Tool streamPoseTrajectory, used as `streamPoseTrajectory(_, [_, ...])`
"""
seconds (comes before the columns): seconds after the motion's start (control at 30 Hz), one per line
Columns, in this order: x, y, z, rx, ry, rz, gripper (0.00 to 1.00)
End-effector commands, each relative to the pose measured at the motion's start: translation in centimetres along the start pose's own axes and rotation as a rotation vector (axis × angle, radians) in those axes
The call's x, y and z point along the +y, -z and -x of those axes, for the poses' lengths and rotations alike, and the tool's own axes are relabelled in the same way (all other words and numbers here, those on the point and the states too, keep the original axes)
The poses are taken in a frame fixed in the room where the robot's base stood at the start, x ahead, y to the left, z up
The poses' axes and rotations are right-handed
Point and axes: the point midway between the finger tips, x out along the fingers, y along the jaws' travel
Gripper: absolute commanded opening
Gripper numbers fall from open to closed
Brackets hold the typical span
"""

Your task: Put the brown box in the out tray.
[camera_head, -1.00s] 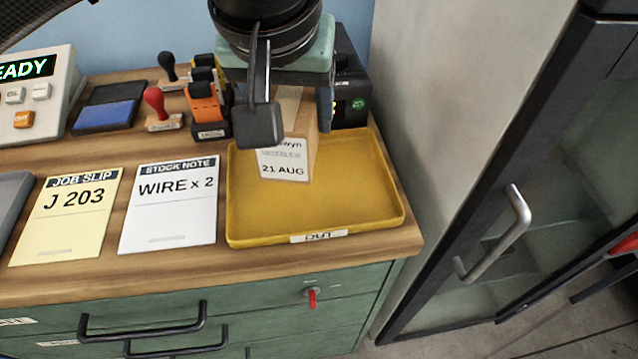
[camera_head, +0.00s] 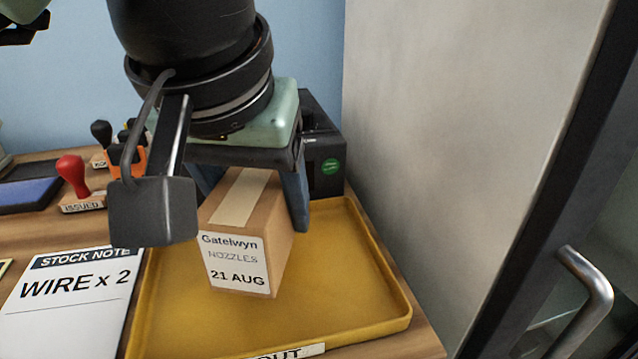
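The brown box (camera_head: 280,250) has a tape strip on top and a white label reading "Gatelwyn NOZZLES 21 AUG". It is upright, inside the outline of the yellow out tray (camera_head: 345,310), towards its back left. My gripper (camera_head: 250,200) is above the box and points down, with one finger on each side of it. The fingers look closed against the box sides. The left finger is partly hidden by the box and by a dark block on my wrist. I cannot tell whether the box's underside touches the tray floor.
A stock note (camera_head: 65,305) lies left of the tray. A red-handled stamp (camera_head: 73,178) and a blue ink pad (camera_head: 25,195) are at the back left. A black device (camera_head: 325,160) stands behind the tray. A grey cabinet side (camera_head: 430,150) rises on the right. The tray's front and right are empty.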

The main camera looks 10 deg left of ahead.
Motion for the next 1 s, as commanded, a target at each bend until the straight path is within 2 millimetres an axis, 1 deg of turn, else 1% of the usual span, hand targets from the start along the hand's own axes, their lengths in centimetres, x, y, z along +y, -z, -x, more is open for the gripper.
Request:
streamPoseTrajectory(0.13, [0.0, -0.4, -1.1, 0.002, 0.000, 0.000, 0.00])
streamPoseTrajectory(0.33, [0.0, -1.4, -3.4, 0.002, 0.000, 0.000, 0.00])
streamPoseTrajectory(0.4, [0.0, -1.5, -3.7, 0.002, 0.000, 0.000, 0.00])
streamPoseTrajectory(0.63, [0.0, -1.4, -3.4, 0.002, 0.000, 0.000, 0.00])
streamPoseTrajectory(0.77, [0.0, -1.5, -3.8, 0.002, 0.000, 0.000, 0.00])
streamPoseTrajectory(0.8, [0.0, -1.5, -3.7, 0.001, 0.001, 0.000, 0.70])
streamPoseTrajectory(0.93, [0.0, -1.5, -3.7, 0.000, 0.000, 0.000, 0.94])
streamPoseTrajectory(1.0, [0.0, -1.5, -3.7, 0.000, 0.000, 0.000, 0.95])
